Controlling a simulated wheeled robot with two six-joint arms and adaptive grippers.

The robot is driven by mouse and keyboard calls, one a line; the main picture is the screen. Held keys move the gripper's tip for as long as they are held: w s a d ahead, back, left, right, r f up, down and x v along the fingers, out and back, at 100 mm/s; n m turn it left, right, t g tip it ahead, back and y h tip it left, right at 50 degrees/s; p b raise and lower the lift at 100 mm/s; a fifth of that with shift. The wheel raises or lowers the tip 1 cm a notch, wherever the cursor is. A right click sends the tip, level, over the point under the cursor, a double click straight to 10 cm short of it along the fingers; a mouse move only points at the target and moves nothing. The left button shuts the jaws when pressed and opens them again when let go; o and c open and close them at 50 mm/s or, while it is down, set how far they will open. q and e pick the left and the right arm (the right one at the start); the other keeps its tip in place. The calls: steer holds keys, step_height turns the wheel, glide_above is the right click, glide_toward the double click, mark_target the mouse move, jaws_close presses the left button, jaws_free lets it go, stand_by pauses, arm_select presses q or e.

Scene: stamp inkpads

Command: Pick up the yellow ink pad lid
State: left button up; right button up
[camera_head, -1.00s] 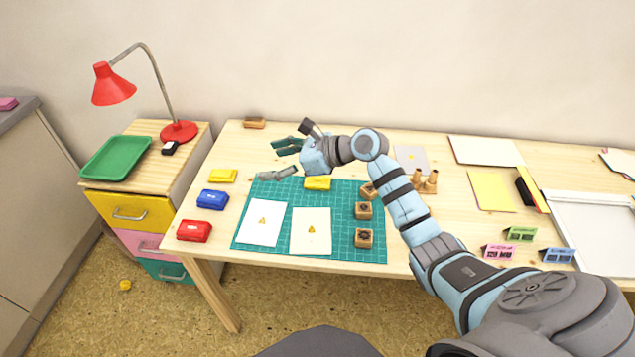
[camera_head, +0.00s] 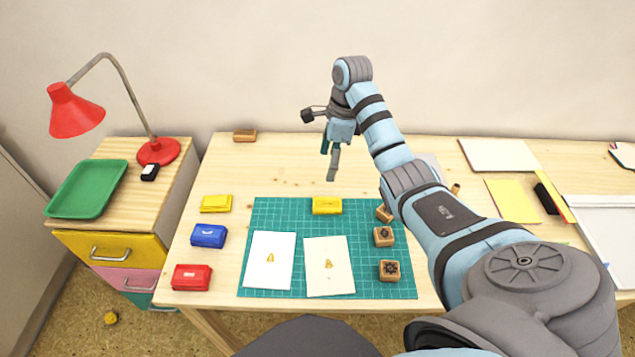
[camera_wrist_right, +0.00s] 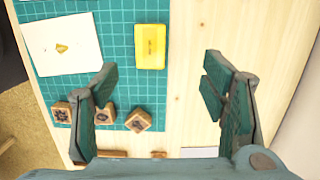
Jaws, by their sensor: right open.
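A yellow ink pad piece (camera_head: 327,205) lies at the back edge of the green cutting mat (camera_head: 375,270); it looks like the lid, though I cannot tell for certain. It also shows in the right wrist view (camera_wrist_right: 151,46). A second yellow ink pad piece (camera_head: 215,203) lies on the table left of the mat. My right gripper (camera_head: 330,160) is open and empty, pointing down above the table behind the mat piece. In the right wrist view the spread fingers (camera_wrist_right: 160,75) stand apart from the yellow piece. My left gripper is out of view.
Blue (camera_head: 208,236) and red (camera_head: 192,277) ink pads stand left of the mat. White sheets (camera_head: 268,250) lie on it, with wooden stamps (camera_head: 383,236) to their right. A red lamp (camera_head: 75,110) and green tray (camera_head: 88,188) stand on the drawer unit. The table behind the mat is mostly clear.

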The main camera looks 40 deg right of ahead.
steer(key=b, duration=0.6)
glide_above(328, 204)
steer(key=d, duration=0.1)
steer(key=f, duration=0.6)
steer(key=shift+s+f, duration=0.3)
steer(key=shift+f, duration=0.05)
steer(key=f, duration=0.2)
steer(key=f+b, duration=0.1)
steer(key=f, duration=0.1)
steer(key=f+b, duration=0.1)
steer(key=f, duration=0.1)
steer(key=shift+w+a, duration=0.25)
steer(key=shift+a, duration=0.15)
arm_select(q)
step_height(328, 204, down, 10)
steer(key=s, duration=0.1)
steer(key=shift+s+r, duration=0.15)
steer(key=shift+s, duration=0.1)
arm_select(e)
steer(key=c, duration=0.9)
